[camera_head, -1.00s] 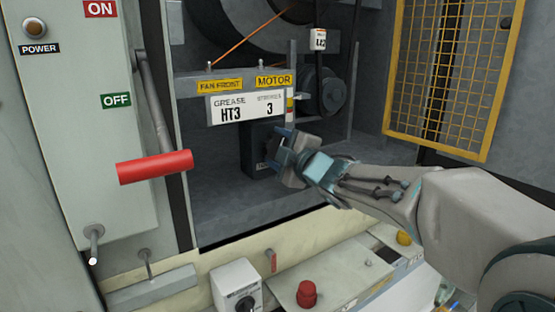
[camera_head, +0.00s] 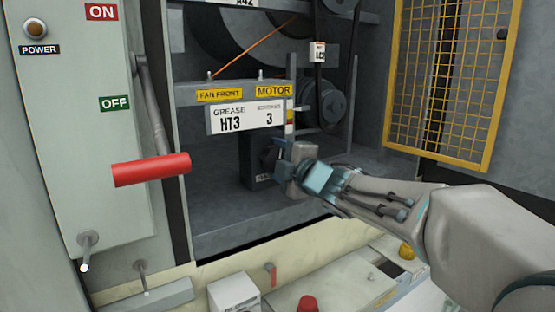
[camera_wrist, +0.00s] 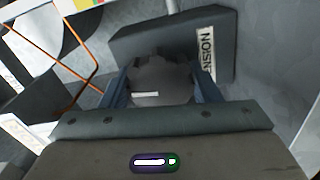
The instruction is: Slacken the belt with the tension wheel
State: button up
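The tension block (camera_head: 250,172) stands inside the open cabinet, partly behind my gripper. In the wrist view, the block (camera_wrist: 135,42) carries a label ending in "NSION". A round dark wheel (camera_wrist: 160,82) sits in front of it, between my fingers. My gripper (camera_head: 275,154) is at the block; in the wrist view, the gripper (camera_wrist: 162,88) has its blue fingers apart, one on each side of the wheel. Firm contact cannot be made out. A dark belt (camera_head: 319,85) runs down to the motor pulley (camera_head: 325,103) at the back right.
A bar with a grease sign (camera_head: 246,118) crosses just above my gripper. An orange line (camera_head: 250,48) runs up from it. A red-handled lever (camera_head: 150,169) is at the left, a yellow mesh door (camera_head: 447,75) at the right. The cabinet floor (camera_head: 225,220) is clear.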

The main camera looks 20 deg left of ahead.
jog(key=o, duration=0.4)
jog(key=shift+d, duration=0.1)
jog(key=p+v, duration=0.2)
jog(key=v, duration=1.1)
jog(key=shift+s+d, duration=0.15)
jog(key=shift+s, duration=0.15)
